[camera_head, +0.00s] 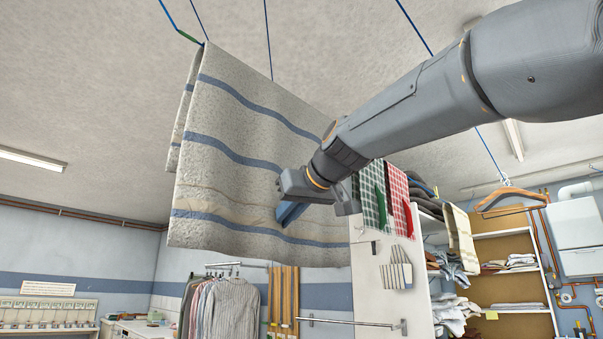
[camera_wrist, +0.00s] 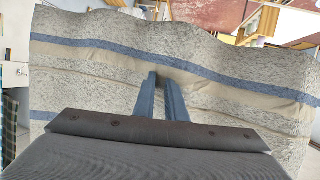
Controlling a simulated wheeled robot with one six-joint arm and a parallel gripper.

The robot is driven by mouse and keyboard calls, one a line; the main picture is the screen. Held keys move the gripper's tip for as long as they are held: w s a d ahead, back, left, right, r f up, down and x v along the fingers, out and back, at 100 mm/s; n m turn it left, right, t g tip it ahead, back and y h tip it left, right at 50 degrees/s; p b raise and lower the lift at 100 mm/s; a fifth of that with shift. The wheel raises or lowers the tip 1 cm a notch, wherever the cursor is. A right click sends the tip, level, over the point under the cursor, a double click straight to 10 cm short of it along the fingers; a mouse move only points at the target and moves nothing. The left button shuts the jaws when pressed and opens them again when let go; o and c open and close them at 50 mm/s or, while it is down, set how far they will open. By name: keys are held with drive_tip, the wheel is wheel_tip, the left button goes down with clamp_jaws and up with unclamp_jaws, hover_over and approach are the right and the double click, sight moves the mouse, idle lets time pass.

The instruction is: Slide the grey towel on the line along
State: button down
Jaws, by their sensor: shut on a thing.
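The grey towel (camera_head: 240,165) with blue and beige stripes hangs folded over a blue line (camera_head: 268,40) in the upper left middle of the head view. In the wrist view the towel (camera_wrist: 90,75) fills most of the picture. My gripper (camera_head: 287,213) reaches in from the right and is shut on the lower right part of the towel. In the wrist view its two blue fingers (camera_wrist: 165,85) are close together, and the cloth is creased at their tips. The exact amount of cloth between the fingertips is hidden.
Green and red checked cloths (camera_head: 383,195) hang to the right behind my arm. A wooden hanger (camera_head: 511,197) hangs farther right, above shelves (camera_head: 510,270) with folded linen. Clothes (camera_head: 222,308) hang on a rail below the towel. The air left of the towel is free.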

drive_tip(key=shift+s+a, duration=0.2)
drive_tip(key=shift+s, duration=0.15)
drive_tip(key=c, duration=1.7)
unclamp_jaws()
drive_tip(key=shift+b+v, duration=0.7)
drive_tip(key=shift+v, duration=2.3)
